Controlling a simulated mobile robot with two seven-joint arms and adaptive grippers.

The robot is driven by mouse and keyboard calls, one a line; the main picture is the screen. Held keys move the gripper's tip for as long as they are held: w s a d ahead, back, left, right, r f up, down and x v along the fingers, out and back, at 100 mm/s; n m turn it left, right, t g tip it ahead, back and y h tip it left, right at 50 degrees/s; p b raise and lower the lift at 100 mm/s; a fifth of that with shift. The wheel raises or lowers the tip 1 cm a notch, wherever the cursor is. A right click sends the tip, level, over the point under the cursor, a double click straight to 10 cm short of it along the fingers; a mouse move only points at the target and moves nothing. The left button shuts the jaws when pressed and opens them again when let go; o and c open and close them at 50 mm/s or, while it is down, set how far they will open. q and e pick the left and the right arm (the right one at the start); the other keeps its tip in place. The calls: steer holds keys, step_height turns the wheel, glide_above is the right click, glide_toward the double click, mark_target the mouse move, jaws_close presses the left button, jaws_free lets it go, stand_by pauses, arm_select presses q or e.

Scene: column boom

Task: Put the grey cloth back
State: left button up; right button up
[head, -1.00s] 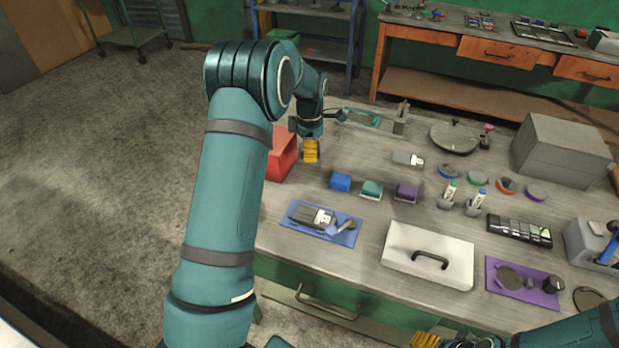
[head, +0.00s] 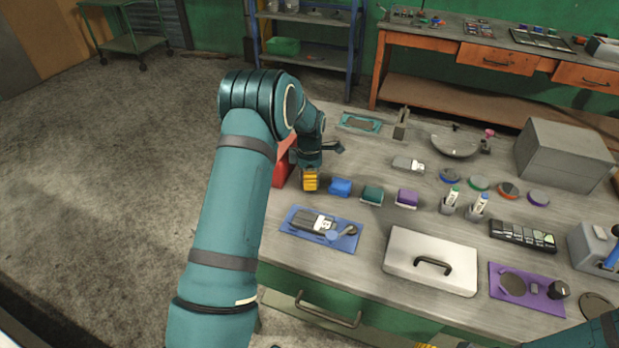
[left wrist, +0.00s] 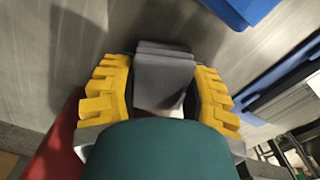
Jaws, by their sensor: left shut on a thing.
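My left gripper (head: 310,182) is low over the left part of the workbench, between the red box and the blue block. In the left wrist view its yellow fingers (left wrist: 165,90) are shut on a folded grey cloth (left wrist: 165,72). In the head view the gripper hides the cloth. I cannot tell whether the cloth touches the bench. My right gripper (head: 428,346) shows only as a yellow sliver at the bottom edge, so its fingers cannot be judged.
The red box (head: 284,164) stands close at left. Blue (head: 340,187), teal (head: 372,195) and purple (head: 407,198) blocks line up to the right. A blue mat (head: 346,242) with tools lies in front. A teal tray (head: 352,127) is behind. A white lidded box (head: 405,247) stands at front.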

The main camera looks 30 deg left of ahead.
arm_select(q)
steer(key=o, duration=1.1)
steer(key=shift+f, duration=0.1)
step_height(320, 180, up, 12)
steer(key=p, duration=0.2)
steer(key=shift+r, duration=0.2)
steer(key=shift+f, duration=0.1)
